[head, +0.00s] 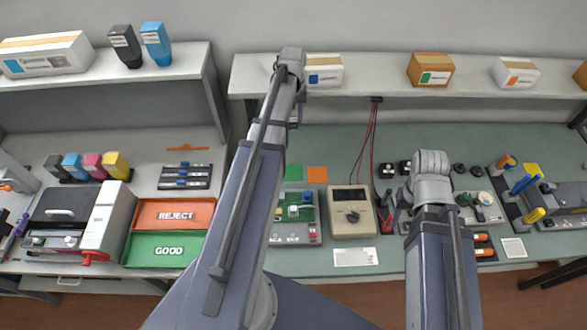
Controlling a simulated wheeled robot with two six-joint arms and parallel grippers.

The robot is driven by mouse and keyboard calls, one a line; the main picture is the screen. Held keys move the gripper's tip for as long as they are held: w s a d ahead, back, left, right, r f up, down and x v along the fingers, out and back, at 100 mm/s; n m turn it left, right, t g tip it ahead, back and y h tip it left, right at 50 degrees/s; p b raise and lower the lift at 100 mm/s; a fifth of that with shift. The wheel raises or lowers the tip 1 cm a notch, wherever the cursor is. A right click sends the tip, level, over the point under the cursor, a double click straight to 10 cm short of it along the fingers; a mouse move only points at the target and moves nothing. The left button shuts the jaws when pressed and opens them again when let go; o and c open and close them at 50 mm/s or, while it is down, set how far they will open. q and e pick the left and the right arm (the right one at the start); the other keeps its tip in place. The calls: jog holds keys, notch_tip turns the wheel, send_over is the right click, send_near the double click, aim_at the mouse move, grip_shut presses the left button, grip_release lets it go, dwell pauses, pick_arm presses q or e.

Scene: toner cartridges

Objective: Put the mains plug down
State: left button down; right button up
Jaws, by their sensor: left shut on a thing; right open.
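My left gripper (296,115) is at the end of the arm that reaches up the middle of the picture, over the back of the green bench just below the wall shelf. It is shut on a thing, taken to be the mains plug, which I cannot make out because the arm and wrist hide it. My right gripper (397,212) is open, pointing down over the bench beside the beige meter box (350,211). Its fingers are partly hidden by the wrist.
Black and red leads (366,140) hang from the shelf edge. The wall shelf (470,88) carries several boxes. Left of my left arm are the red REJECT tray (172,203), the green GOOD tray (141,258) and several toner cartridges (116,165). Clear bench lies behind the meter box.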

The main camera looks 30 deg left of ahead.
pick_arm(q)
notch_tip(320, 180, down, 26)
jog(key=b, duration=2.4)
jog(key=shift+b, duration=0.4)
pick_arm(e)
notch_tip(320, 180, down, 26)
pick_arm(q)
jog(key=shift+f, duration=0.2)
pick_arm(e)
jog(key=shift+f, duration=0.2)
pick_arm(q)
jog(key=shift+c, duration=2.3)
grip_release()
jog(key=shift+r, duration=0.1)
jog(key=shift+r, duration=0.15)
pick_arm(e)
jog(key=shift+r, duration=0.25)
pick_arm(q)
notch_tip(320, 180, up, 12)
jog(key=p, duration=1.2)
pick_arm(e)
notch_tip(320, 180, up, 12)
